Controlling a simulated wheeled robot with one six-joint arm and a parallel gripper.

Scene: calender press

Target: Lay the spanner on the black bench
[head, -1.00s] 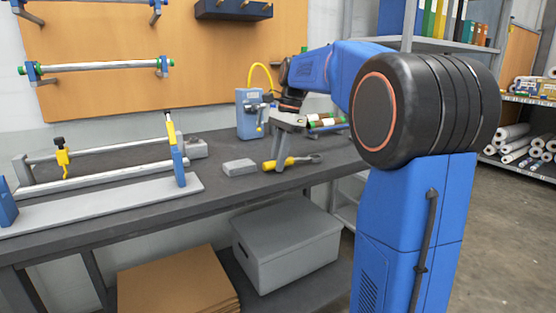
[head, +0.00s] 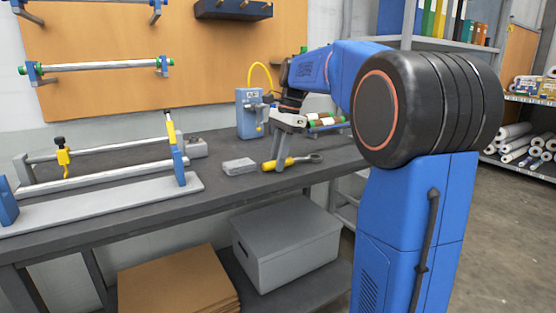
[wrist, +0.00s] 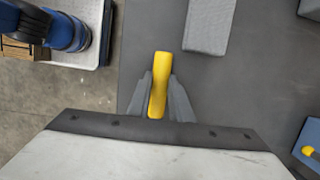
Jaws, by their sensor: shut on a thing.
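The spanner (head: 299,160) has a yellow handle and a grey ring head that points right in the head view. My gripper (head: 276,165) is shut on its yellow handle. In the wrist view the yellow handle (wrist: 160,72) stands out between the two grey fingers of my gripper (wrist: 160,98). The black bench (head: 222,189) lies under them. The spanner is at or just above the bench top near its right end; I cannot tell whether it touches. The part of the handle between the fingers is partly hidden.
A grey block (head: 239,166) lies on the bench just left of my gripper. A blue box (head: 249,122) with a yellow hose stands behind. A roller frame (head: 110,190) takes up the left of the bench. A grey lidded bin (head: 287,240) stands below.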

